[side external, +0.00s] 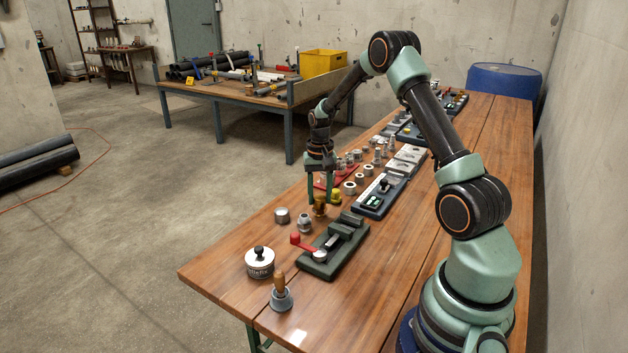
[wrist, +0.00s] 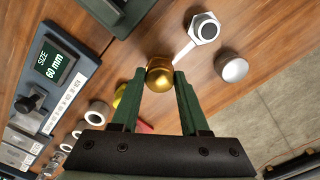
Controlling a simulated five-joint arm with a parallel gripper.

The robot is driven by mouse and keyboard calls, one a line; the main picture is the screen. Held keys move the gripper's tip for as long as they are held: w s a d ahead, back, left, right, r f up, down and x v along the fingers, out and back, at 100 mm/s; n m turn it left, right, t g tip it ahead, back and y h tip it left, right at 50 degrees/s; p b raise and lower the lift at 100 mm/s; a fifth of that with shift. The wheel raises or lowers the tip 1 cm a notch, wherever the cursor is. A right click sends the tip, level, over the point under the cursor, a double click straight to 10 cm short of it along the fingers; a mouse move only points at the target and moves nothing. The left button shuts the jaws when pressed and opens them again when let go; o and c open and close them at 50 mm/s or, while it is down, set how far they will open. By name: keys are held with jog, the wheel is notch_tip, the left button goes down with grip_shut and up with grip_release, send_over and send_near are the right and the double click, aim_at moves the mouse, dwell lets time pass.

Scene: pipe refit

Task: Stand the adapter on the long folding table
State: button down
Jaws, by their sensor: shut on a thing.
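My gripper (side external: 322,201) points down over the long wooden table (side external: 225,272), near its left edge. Its green fingers (wrist: 161,80) are shut on a brass fitting, which looks like the adapter (wrist: 159,72). In the side view the adapter (side external: 319,209) hangs upright between the fingertips, at or just above the tabletop; I cannot tell whether it touches. A second yellow-brass piece (side external: 335,194) stands just right of the gripper. The lower side of the held adapter is hidden in the wrist view.
A hex steel fitting (side external: 304,222) and a grey cap (side external: 282,215) stand close by. A size gauge (wrist: 55,70) and several rings are on the other side.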

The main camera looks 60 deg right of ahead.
jog(key=shift+c, duration=0.8)
grip_release()
jog(key=shift+r, duration=3.5)
jog(key=a+r+n+t, duration=0.1)
jog(key=a+r+n, duration=0.1)
jog(key=a+r, duration=0.5)
jog(key=s+a+r+n+t, duration=0.2)
jog(key=s+a+r+n, duration=0.1)
jog(key=s+a, duration=0.3)
jog(key=s+a+r+n+t, duration=0.2)
jog(key=s+a+r+n, duration=0.2)
jog(key=a, duration=0.7)
jog(key=shift+s+a+r+n+t, duration=0.15)
jog(key=shift+s+a+n+t, duration=0.25)
jog(key=shift+s, duration=0.85)
